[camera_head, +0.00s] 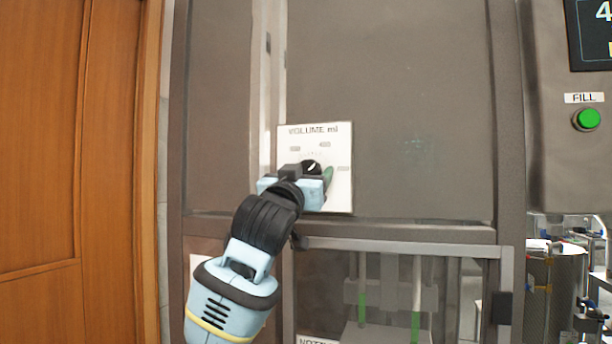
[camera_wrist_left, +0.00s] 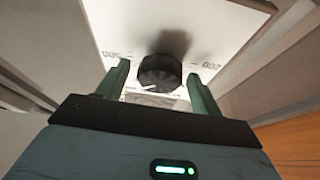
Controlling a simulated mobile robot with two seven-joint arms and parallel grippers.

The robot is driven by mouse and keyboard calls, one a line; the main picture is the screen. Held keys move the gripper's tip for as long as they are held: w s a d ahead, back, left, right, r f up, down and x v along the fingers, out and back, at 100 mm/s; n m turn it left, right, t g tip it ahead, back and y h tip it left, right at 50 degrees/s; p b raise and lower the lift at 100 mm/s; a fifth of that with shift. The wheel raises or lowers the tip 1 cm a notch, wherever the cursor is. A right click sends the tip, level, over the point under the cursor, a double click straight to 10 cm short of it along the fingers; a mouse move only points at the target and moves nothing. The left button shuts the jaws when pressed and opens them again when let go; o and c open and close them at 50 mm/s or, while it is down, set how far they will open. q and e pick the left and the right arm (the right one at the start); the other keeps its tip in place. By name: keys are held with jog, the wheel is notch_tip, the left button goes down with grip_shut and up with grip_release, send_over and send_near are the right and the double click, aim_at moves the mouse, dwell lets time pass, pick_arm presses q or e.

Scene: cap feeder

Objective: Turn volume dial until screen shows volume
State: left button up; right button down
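The black volume dial (camera_head: 311,165) sits on a white plate labelled "VOLUME ml" (camera_head: 315,131) on the grey machine front. In the left wrist view the round dial (camera_wrist_left: 160,71) stands between the two green fingers of my left gripper (camera_wrist_left: 158,76). A gap shows on each side of the dial, so the fingers are open around it, apart from it. In the head view my left gripper (camera_head: 318,180) covers the lower part of the plate. The dark screen (camera_head: 590,40) at the top right is cut off; a "4" shows on it. My right gripper is out of view.
A green button (camera_head: 587,119) under a "FILL" label (camera_head: 584,98) is on the right panel. Below the plate is a framed window (camera_head: 385,290) with nozzles behind it. A wooden door (camera_head: 60,150) stands at the left. Metal equipment (camera_head: 560,290) is at the lower right.

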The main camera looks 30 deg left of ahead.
pick_arm(q)
jog(key=c, duration=0.9)
jog(key=shift+o, duration=0.2)
jog(key=shift+m, duration=0.6)
jog(key=shift+a+m+h, duration=0.1)
jog(key=shift+m+h, duration=1.15)
jog(key=shift+m, duration=0.95)
jog(key=shift+a+m+h, duration=0.1)
jog(key=shift+m+h, duration=1.15)
jog(key=shift+m, duration=0.95)
jog(key=shift+d+g, duration=0.1)
jog(key=shift+g, duration=0.2)
jog(key=o, duration=1)
jog(key=shift+s, duration=0.1)
